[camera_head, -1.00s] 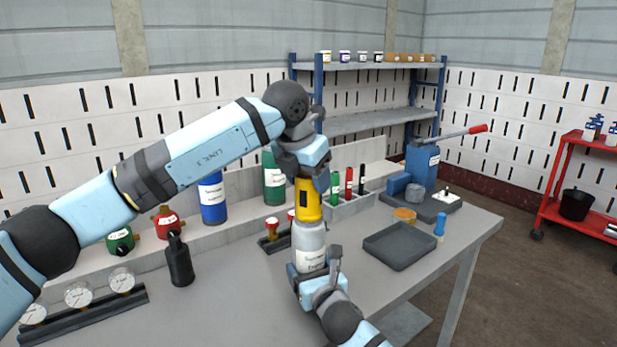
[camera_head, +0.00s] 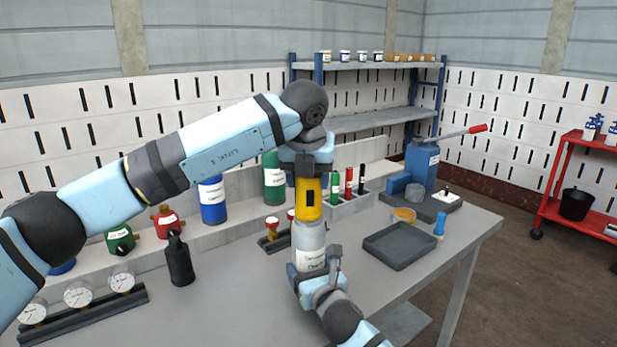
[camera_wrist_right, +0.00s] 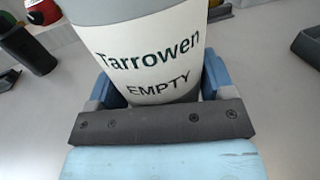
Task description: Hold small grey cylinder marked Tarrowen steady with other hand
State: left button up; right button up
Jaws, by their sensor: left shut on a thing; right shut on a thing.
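The small grey cylinder (camera_head: 309,238) stands upright over the bench, with a yellow part (camera_head: 308,205) on its top. Its white label reads "Tarrowen EMPTY" in the right wrist view (camera_wrist_right: 150,62). My right gripper (camera_head: 312,272) is shut on the lower part of the cylinder, with a finger on each side of it. My left gripper (camera_head: 309,178) is above, pointing down, and shut on the top of the yellow part. The cylinder's base is hidden behind my right gripper, so I cannot tell whether it touches the bench.
A dark grey tray (camera_head: 399,262) lies right of the cylinder. A black bottle (camera_head: 180,262) and gauges (camera_head: 78,294) are to the left. A blue hand pump (camera_head: 422,165) stands at the back right.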

pick_arm(q)
jog(key=n+y, duration=0.2)
jog(key=n, duration=0.4)
jog(key=shift+d, duration=0.1)
jog(key=n+g+y, duration=0.1)
jog(key=n, duration=0.2)
jog(key=n+y, duration=0.1)
jog(key=n, duration=0.2)
jog(key=shift+g, duration=0.4)
jog(key=o, duration=1)
jog(key=shift+r, duration=1.3)
